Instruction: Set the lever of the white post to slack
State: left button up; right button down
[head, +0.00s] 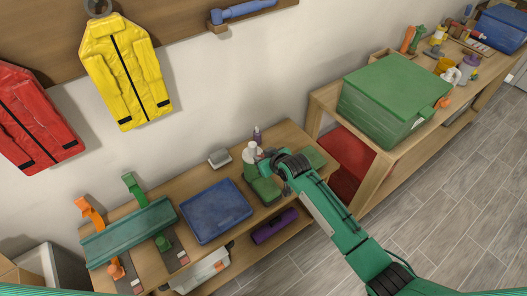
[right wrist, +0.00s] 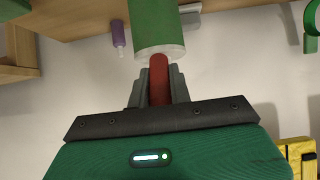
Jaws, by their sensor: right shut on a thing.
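My right gripper (right wrist: 159,85) is shut on a red cylindrical piece (right wrist: 159,75). This piece meets the pale rim of a green cylinder (right wrist: 154,28) in the right wrist view. My left gripper is not in view.
The bench (head: 290,135) also holds a blue tray (head: 217,211), a teal trough (head: 130,232) and a purple bottle (head: 257,134). A green lidded bin (head: 395,92) stands on the right-hand bench. Yellow (head: 125,70) and red (head: 36,117) jackets hang on the wall.

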jog(key=shift+w+a+r+g+h+p, duration=0.2)
jog(key=shift+r+g+h+p, duration=0.4)
jog(key=shift+p, duration=0.5)
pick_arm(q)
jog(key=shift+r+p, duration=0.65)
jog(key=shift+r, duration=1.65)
pick_arm(e)
jog(key=shift+w+f+g, duration=0.1)
jog(key=shift+f+g, duration=0.2)
jog(key=shift+g, duration=0.2)
jog(key=c, duration=1.3)
grip_release()
jog(key=shift+f, duration=0.1)
jog(key=shift+o, duration=0.2)
jog(key=shift+a, duration=0.1)
pick_arm(q)
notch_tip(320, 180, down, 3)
jog(key=b, duration=0.2)
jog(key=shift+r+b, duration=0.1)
jog(key=shift+b, duration=0.25)
pick_arm(e)
jog(key=v, duration=1.4)
jog(key=shift+a, duration=0.2)
jog(key=shift+w, duration=0.1)
